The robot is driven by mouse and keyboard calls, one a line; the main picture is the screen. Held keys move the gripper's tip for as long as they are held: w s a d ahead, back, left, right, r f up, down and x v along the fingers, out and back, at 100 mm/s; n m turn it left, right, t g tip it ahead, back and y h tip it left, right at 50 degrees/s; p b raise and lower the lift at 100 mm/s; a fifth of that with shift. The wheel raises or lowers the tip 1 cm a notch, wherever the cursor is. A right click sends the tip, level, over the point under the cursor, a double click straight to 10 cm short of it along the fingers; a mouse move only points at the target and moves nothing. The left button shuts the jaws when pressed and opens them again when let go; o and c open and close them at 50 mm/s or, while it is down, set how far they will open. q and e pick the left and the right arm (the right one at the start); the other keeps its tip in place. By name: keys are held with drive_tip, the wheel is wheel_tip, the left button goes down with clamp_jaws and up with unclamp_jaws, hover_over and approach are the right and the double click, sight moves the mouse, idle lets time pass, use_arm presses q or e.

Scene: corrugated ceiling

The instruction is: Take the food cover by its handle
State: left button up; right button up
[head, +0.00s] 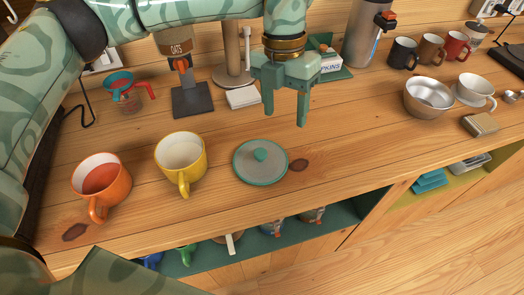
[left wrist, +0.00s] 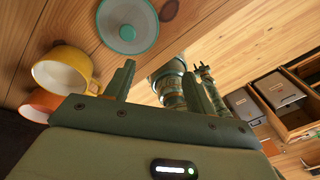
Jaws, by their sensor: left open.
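The food cover (head: 260,165) is a round, greyish disc with a green rim, lying flat on the wooden counter. Its handle (head: 261,155) is a small green knob at the centre. In the left wrist view the cover (left wrist: 112,22) is near the top and its knob handle (left wrist: 128,32) faces the camera. My left gripper (head: 285,115) is open and empty, pointing down above and behind the cover, apart from it. Its two fingers also show in the left wrist view (left wrist: 157,82). My right gripper is not clearly seen in the head view.
A yellow mug (head: 181,160) stands just left of the cover and an orange mug (head: 101,184) farther left. A napkin box (head: 328,60) and a white pad (head: 242,97) are behind. A metal bowl (head: 428,98) is at right. The counter right of the cover is clear.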

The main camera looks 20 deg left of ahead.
use_arm(q)
drive_tip(key=w+a+n+y, duration=0.1)
drive_tip(key=w+a+y, duration=0.1)
drive_tip(key=a, duration=0.2)
drive_tip(key=b, duration=0.2)
hover_over(260, 152)
drive_tip(key=f, duration=0.5)
drive_tip(key=d+f, duration=0.1)
drive_tip(key=f, duration=0.2)
drive_tip(key=shift+w+f, duration=0.15)
drive_tip(key=shift+w, duration=0.15)
drive_tip(key=shift+f, duration=0.55)
drive_tip(key=f, duration=0.1)
drive_tip(key=f+b, duration=0.1)
drive_tip(key=f, duration=0.1)
drive_tip(key=a+f, duration=0.1)
drive_tip(key=f, duration=0.1)
drive_tip(key=shift+s+f, duration=0.1)
drive_tip(key=shift+s, duration=0.05)
drive_tip(key=c, duration=1.1)
